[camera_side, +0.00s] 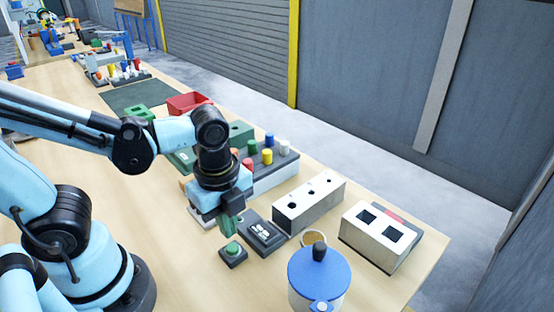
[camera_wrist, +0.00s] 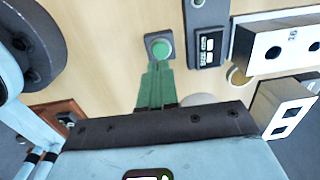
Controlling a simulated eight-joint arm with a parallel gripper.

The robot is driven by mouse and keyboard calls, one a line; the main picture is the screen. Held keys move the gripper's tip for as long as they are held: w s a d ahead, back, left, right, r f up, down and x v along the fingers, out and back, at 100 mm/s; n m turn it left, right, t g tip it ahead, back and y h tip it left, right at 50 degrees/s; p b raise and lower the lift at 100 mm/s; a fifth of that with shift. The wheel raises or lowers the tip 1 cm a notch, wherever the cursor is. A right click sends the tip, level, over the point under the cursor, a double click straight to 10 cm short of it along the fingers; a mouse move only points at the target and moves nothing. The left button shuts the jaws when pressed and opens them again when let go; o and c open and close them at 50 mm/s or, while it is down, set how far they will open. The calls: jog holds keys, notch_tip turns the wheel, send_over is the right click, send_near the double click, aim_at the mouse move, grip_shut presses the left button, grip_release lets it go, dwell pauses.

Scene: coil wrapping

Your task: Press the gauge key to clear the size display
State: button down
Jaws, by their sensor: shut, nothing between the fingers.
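The gauge key is a round green button on a small dark square base (camera_side: 233,256), in front of my gripper in the side view. It also shows at the top centre of the wrist view (camera_wrist: 162,47). The size display is a dark box (camera_side: 262,234) just right of the key, with light marks too small to read; it stands upper right in the wrist view (camera_wrist: 207,48). My gripper (camera_side: 228,234) has green fingers, shut and empty, pointing down close above the key. In the wrist view the fingertips (camera_wrist: 157,64) reach the button's near edge; I cannot tell whether they touch.
A white block with holes (camera_side: 309,203) and a white box with two square openings (camera_side: 381,237) stand to the right. A blue-lidded pot (camera_side: 319,275) stands at the front. A rack with coloured pegs (camera_side: 268,165) and a red bin (camera_side: 187,103) are behind my gripper.

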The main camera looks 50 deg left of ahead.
jog(key=shift+r, duration=1.25)
jog(key=shift+w+a+n+t, duration=0.3)
jog(key=shift+w+n, duration=0.05)
jog(key=shift+n, duration=0.55)
jog(key=w+a+r+n+t, duration=0.4)
jog(key=w+a+n+t, duration=0.1)
jog(key=n, duration=1.1)
jog(key=shift+w+a+t, duration=0.3)
jog(key=shift+w+t, duration=0.25)
jog(key=shift+t, duration=0.05)
